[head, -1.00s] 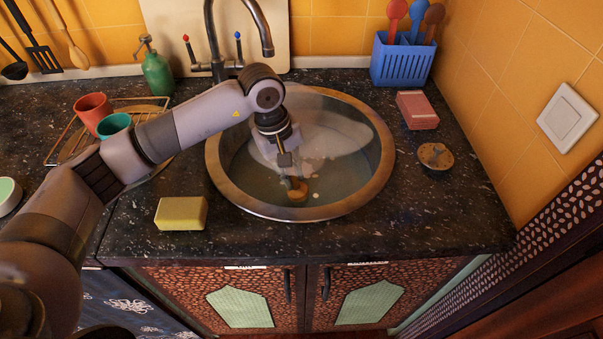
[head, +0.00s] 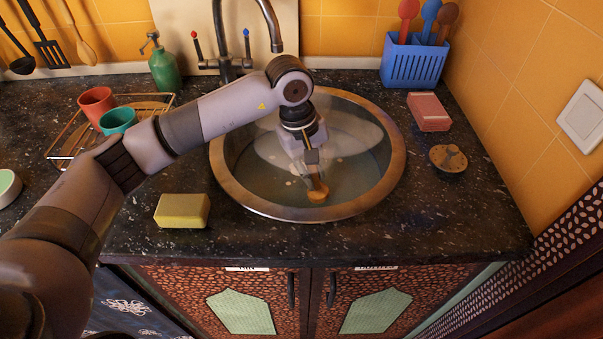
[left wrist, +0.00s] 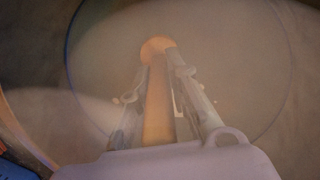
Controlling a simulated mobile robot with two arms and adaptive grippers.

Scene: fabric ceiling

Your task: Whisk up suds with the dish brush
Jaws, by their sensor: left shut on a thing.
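My left gripper (head: 312,158) is inside the round metal sink, pointing down, and is shut on the dish brush (head: 318,191). The brush's orange-brown head is low in the sink, at the cloudy water. In the left wrist view, the brush (left wrist: 157,100) runs between the two fingers with its round head beyond the fingertips; this view is hazy. The sink (head: 396,176) holds greyish water (head: 270,186) with a few small pale specks near the brush. The gripper hides part of the water. My right gripper is not in view.
A yellow sponge (head: 182,211) lies left of the sink's front. The tap (head: 272,30) arches over the back. A pink block (head: 428,112), a round brown item (head: 448,159) and a blue utensil holder (head: 413,63) stand right. Cups (head: 118,121) sit on a rack at left.

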